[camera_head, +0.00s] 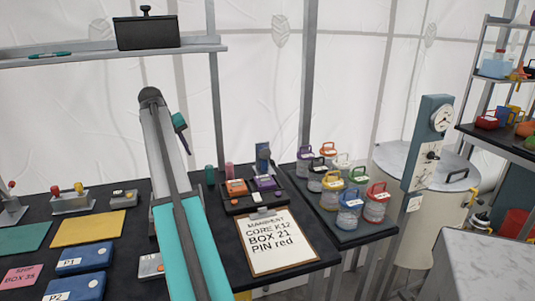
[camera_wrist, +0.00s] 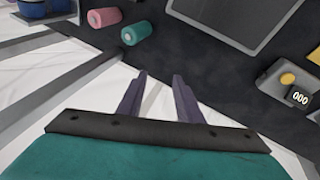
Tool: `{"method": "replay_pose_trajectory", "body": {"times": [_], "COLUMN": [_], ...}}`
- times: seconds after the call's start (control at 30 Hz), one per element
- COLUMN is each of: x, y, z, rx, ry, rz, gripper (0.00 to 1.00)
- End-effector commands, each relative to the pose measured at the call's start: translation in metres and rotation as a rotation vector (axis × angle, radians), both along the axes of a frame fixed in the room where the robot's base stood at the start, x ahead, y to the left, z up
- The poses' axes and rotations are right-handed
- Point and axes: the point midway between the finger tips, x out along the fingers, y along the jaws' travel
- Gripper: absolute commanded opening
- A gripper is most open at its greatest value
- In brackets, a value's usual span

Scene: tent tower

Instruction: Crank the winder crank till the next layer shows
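I cannot pick out the winder crank for certain in either view. A small grey device with a yellow round knob and a dark counter reading "000" (camera_wrist: 292,85) is at the right of the wrist view. What appears to be the same device (camera_head: 123,197) stands on the dark table left of my arm in the head view. My gripper (camera_wrist: 158,82) is open and empty, its two purple-grey fingers apart over the table's back edge. In the head view my gripper (camera_head: 187,148) is small, high behind my arm.
Teal (camera_wrist: 137,34) and pink (camera_wrist: 105,17) rolls lie near the gripper. A manifest board (camera_head: 276,242), a dark tray (camera_head: 238,209) and a rack of lidded jars (camera_head: 345,237) stand at the right. A post with dials (camera_head: 429,140) stands beyond. My arm hides the table's middle.

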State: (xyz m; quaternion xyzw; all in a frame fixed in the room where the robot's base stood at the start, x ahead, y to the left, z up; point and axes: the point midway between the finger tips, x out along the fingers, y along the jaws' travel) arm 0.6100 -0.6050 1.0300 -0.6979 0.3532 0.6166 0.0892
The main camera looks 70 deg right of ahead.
Motion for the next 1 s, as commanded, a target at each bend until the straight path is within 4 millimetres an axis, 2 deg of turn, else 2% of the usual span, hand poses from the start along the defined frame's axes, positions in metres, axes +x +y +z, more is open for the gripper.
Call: {"method": "replay_pose_trajectory", "body": {"times": [0.03,0.2,0.4,0.5,0.67,1.0], "x": [-0.025,-0.106,-0.188,-0.214,-0.233,-0.234], "y": [-0.024,-0.083,-0.126,-0.136,-0.143,-0.143], "z": [0.01,0.029,0.052,0.059,0.064,0.063], "rx": [-0.005,-0.01,0.01,0.021,0.027,0.028], "ry": [0.041,0.161,0.246,0.267,0.283,0.284], "rz": [-0.027,-0.114,-0.226,-0.267,-0.295,-0.297], "gripper": [0.33,0.33,0.33,0.33,0.33,0.33]}}
